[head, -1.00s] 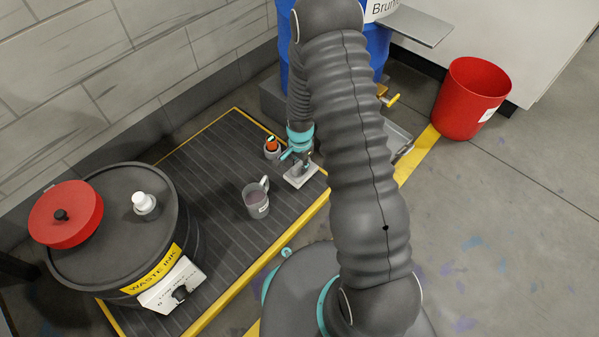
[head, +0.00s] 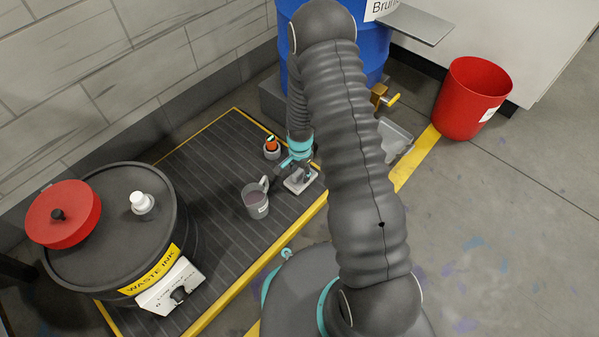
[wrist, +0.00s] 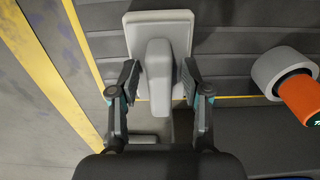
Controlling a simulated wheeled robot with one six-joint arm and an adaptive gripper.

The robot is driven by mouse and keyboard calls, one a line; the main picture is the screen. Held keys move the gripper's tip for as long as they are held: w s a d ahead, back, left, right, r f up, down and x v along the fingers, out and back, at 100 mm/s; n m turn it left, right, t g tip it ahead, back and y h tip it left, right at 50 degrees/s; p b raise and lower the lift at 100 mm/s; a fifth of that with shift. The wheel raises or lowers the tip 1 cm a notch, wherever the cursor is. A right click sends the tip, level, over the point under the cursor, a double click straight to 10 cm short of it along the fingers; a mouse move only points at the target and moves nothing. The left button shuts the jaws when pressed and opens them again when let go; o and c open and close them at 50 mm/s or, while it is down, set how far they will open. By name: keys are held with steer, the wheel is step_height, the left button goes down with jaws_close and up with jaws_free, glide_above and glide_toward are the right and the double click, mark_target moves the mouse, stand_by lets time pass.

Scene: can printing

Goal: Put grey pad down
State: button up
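The grey pad (head: 300,184) is a light grey plate with a raised grip. It appears to lie flat on the dark ribbed platform near its yellow right edge, right of a grey mug. In the wrist view the pad (wrist: 160,22) is straight ahead, its grip between my fingers. My gripper (wrist: 162,75) is open around the grip, with a narrow gap on each side. In the head view my gripper (head: 291,168) is down at the pad, and its fingers are partly hard to make out.
The grey mug (head: 257,201) stands close left of the pad. An orange-topped item in a grey holder (head: 271,148) stands behind it. The waste ink drum (head: 115,220) is at left, a blue drum (head: 345,50) behind my arm, and a red bin (head: 470,97) at right.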

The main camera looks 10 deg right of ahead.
step_height(320, 180, up, 13)
steer(key=p, duration=0.2)
step_height(320, 180, up, 13)
steer(key=n+t, duration=0.1)
steer(key=n, duration=0.1)
glide_above(300, 170)
steer(key=s, duration=0.2)
steer(key=s+r+n+t, duration=0.2)
steer(key=s+r+n, duration=0.15)
steer(key=r, duration=0.65)
steer(key=s+r+n+t, duration=0.1)
steer(key=s+r+n, duration=0.1)
steer(key=s+r, duration=0.4)
steer(key=s+r+n+t, duration=0.1)
steer(key=s+r+n, duration=0.2)
steer(key=s+r, duration=0.4)
steer(key=s, duration=0.7)
steer(key=shift+n+t, duration=0.3)
steer(key=shift+n, duration=0.05)
